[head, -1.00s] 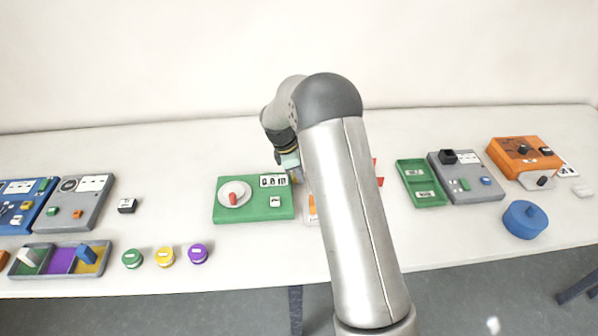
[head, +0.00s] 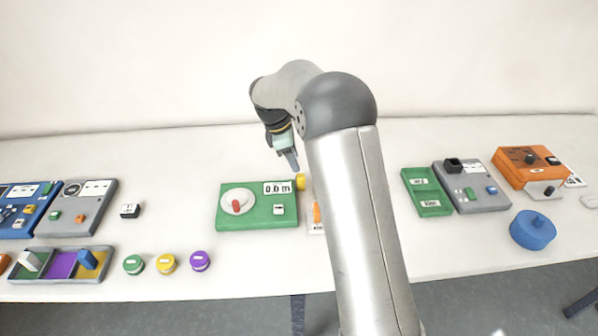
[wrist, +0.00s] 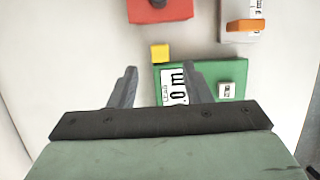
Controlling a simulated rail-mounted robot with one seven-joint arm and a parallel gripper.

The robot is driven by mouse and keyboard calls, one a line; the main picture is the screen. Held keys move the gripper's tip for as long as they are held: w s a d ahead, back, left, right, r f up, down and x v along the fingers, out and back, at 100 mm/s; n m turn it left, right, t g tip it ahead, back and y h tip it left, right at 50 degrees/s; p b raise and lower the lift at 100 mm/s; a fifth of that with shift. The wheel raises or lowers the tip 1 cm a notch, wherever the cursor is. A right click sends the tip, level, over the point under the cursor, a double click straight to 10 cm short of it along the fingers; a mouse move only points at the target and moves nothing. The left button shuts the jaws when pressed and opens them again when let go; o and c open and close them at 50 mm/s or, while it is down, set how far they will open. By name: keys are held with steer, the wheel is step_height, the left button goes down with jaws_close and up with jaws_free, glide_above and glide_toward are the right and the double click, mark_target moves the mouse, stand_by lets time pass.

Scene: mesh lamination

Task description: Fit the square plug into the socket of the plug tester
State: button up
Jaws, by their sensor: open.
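My gripper (head: 293,162) is open and empty. It hangs above the table just behind the green box with a dial and display (head: 228,218). In the wrist view its two fingers (wrist: 159,90) stand apart, in front of the green box's display. A small yellow block (head: 300,182) sits at the box's back corner; it also shows in the wrist view (wrist: 160,52). I cannot tell for sure which thing is the square plug or the plug tester. A grey device (head: 480,203) at right carries a black squarish block (head: 453,164). Another grey device (head: 78,222) stands at left.
A small black-and-white block (head: 130,211) lies right of the left grey device. Purple (head: 199,261), yellow (head: 166,263) and green (head: 133,265) round pieces line the front edge. A red box (wrist: 160,10) shows in the wrist view. My arm hides part of the table.

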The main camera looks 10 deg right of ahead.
steer(key=s+r+m, duration=0.2)
steer(key=s+m, duration=0.1)
steer(key=s, duration=0.6)
steer(key=s+r+m+y, duration=0.1)
steer(key=s+m, duration=0.3)
steer(key=s, duration=0.4)
steer(key=s+r+m+y, duration=0.1)
steer(key=s+r+m, duration=0.3)
steer(key=s, duration=0.5)
steer(key=shift+s+a+t, duration=0.25)
steer(key=shift+s+t, duration=0.1)
steer(key=shift+t, duration=0.05)
steer(key=shift+o, duration=0.5)
steer(key=s+f+m+y, duration=0.1)
steer(key=s+f+m, duration=0.2)
steer(key=s, duration=0.6)
steer(key=shift+s+a+m, duration=0.3)
steer(key=shift+s+m, duration=0.1)
steer(key=shift+m, duration=0.5)
